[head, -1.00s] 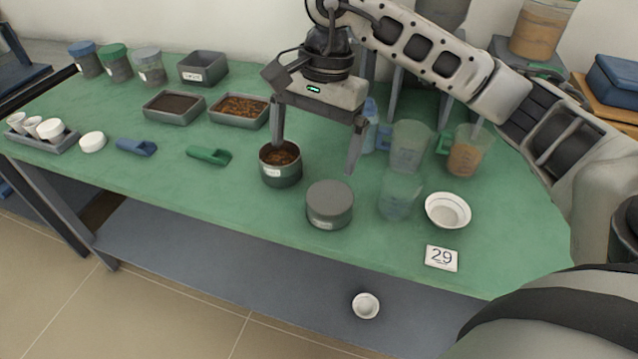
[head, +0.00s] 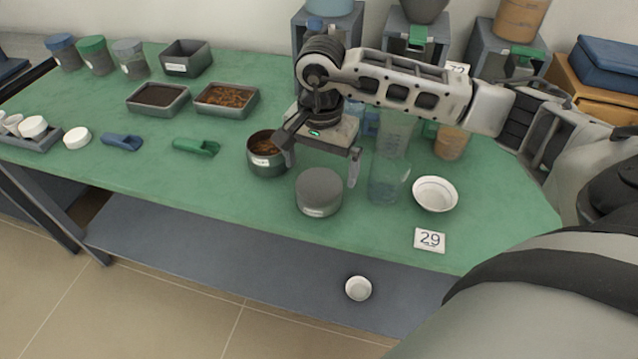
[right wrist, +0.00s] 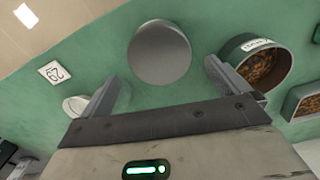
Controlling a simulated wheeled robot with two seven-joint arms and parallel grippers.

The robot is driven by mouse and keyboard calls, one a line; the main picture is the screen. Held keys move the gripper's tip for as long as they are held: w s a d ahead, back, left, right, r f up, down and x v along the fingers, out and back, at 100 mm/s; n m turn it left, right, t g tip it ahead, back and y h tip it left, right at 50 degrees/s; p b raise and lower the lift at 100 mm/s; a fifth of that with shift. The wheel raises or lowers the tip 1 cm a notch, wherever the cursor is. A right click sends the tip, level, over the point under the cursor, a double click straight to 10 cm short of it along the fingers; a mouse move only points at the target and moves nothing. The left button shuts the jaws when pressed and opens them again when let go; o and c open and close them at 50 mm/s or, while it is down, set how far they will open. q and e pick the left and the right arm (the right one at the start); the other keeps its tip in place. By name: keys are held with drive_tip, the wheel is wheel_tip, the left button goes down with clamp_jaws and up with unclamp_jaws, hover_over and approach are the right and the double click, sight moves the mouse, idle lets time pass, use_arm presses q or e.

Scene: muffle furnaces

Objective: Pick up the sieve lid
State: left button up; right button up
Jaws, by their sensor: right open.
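The sieve lid, a round grey disc-shaped piece (head: 319,188), sits on the green table top near its front edge. In the right wrist view it shows as a plain grey circle (right wrist: 160,52). My right gripper (head: 320,168) is open and empty just behind and above the lid, its fingers spread wide to either side. In the right wrist view the open fingers (right wrist: 161,76) point toward the lid, with a gap. The open sieve with brown soil (head: 267,155) stands left of the lid, close to the left finger. My left gripper is not in view.
Clear beakers (head: 389,180) and a white bowl (head: 435,194) stand right of the lid, near a card marked 29 (head: 430,240). A green scoop (head: 197,147) and soil trays (head: 226,99) lie to the left. The table front before the lid is free.

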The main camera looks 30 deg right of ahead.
sight(320, 182)
drive_tip(key=shift+f, duration=1.75)
drive_tip(key=shift+c, duration=0.3)
drive_tip(key=c, duration=0.9)
drive_tip(key=shift+r, duration=0.1)
